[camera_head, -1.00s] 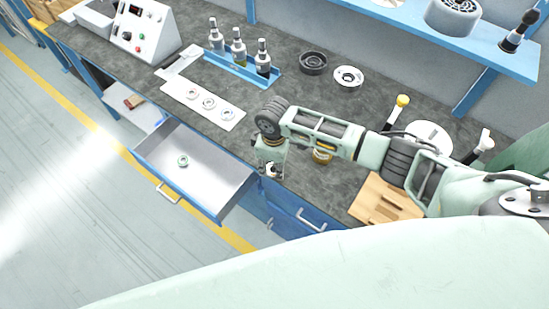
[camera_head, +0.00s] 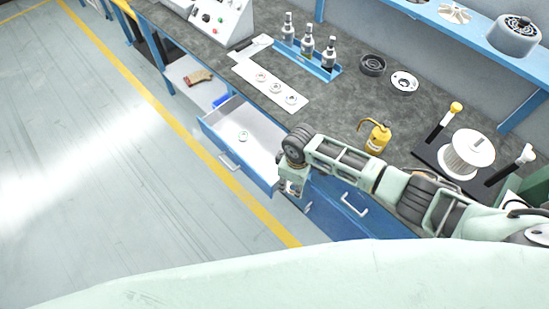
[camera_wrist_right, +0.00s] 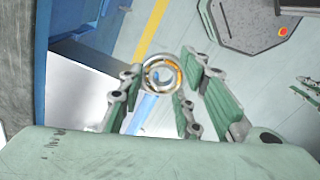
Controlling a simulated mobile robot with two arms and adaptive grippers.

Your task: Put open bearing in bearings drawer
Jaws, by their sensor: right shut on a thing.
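My right gripper (camera_head: 292,190) is at the right end of the open drawer, in front of the bench edge. In the right wrist view its fingers (camera_wrist_right: 160,88) are shut on a ring-shaped open bearing (camera_wrist_right: 150,66) with orange-brown showing between its rings. In the head view this held bearing is too small to make out. The pulled-out blue drawer (camera_head: 262,154) has a pale inside, and one bearing (camera_head: 243,136) lies in it. Part of the drawer shows left of the fingers in the right wrist view (camera_wrist_right: 82,92). My left gripper is not seen.
Several small ring parts lie on a white mat (camera_head: 246,70) on the bench. Bottles stand in a blue rack (camera_head: 325,72). A yellow oil can (camera_head: 377,138) and a white spool (camera_head: 467,152) stand behind my right arm. A closed drawer's handle (camera_head: 354,204) is right of the gripper.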

